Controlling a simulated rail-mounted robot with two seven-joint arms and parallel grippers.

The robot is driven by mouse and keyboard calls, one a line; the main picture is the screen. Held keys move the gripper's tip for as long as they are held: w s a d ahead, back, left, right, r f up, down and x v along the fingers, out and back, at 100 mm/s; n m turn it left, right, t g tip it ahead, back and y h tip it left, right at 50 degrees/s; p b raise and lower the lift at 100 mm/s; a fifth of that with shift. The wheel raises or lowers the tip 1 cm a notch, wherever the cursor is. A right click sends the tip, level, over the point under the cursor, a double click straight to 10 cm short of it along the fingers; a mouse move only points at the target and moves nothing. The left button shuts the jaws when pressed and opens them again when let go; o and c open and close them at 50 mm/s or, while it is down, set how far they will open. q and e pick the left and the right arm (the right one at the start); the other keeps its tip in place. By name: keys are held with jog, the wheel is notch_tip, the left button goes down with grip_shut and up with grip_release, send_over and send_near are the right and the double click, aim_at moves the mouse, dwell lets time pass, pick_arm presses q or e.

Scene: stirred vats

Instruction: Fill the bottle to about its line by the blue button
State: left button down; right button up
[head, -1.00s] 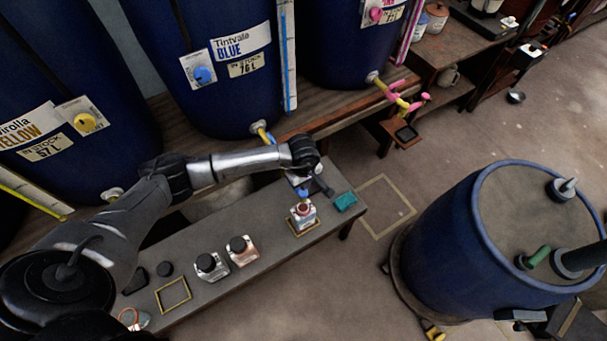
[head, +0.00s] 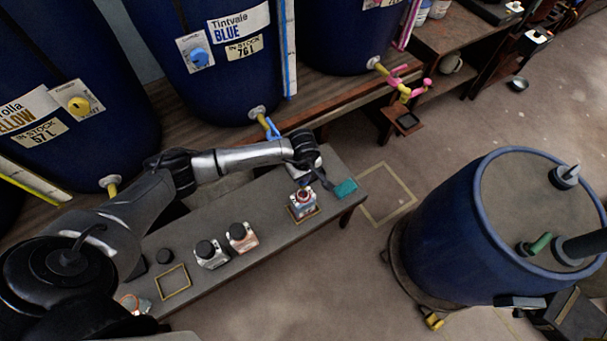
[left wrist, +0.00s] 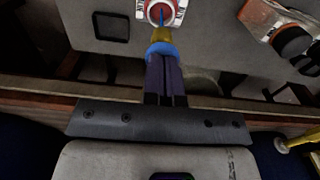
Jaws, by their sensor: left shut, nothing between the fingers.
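The bottle (head: 303,206), white and red with a red-rimmed mouth, stands upright on the bench in a yellow outline. In the left wrist view its mouth (left wrist: 162,14) is at the top, with a thin blue streak in it. The round blue button (head: 199,57) is on the panel of the vat labelled BLUE. My left gripper (head: 318,172) is over the bench, above and beside the bottle. Its dark fingers (left wrist: 165,75) are shut and empty. A brass spout with a blue collar (left wrist: 160,48) shows between them and the bottle mouth. My right gripper is out of view.
Two labelled bottles (head: 240,237) stand left of the bottle on the bench (head: 240,275). A teal block (head: 345,189) lies near the bench's right end. A blue-handled tap (head: 268,126) sticks out of the blue vat. A large drum (head: 450,235) stands on the floor at right.

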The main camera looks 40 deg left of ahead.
pick_arm(q)
notch_tip(320, 180, down, 2)
jog(key=shift+a+b, duration=0.15)
jog(key=shift+b, duration=0.35)
jog(key=shift+w, duration=0.1)
jog(key=shift+f, duration=0.1)
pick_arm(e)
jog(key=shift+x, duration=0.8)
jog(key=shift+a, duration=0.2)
pick_arm(q)
jog(key=r+p, duration=0.1)
jog(key=r, duration=0.1)
jog(key=r+p, duration=0.1)
jog(key=r, duration=0.1)
jog(key=r+p, duration=0.1)
jog(key=r, duration=0.1)
jog(key=shift+w+r+p, duration=0.15)
jog(key=shift+w+p, duration=0.1)
jog(key=shift+p, duration=0.1)
notch_tip(320, 180, up, 9)
jog(key=shift+w+r, duration=0.15)
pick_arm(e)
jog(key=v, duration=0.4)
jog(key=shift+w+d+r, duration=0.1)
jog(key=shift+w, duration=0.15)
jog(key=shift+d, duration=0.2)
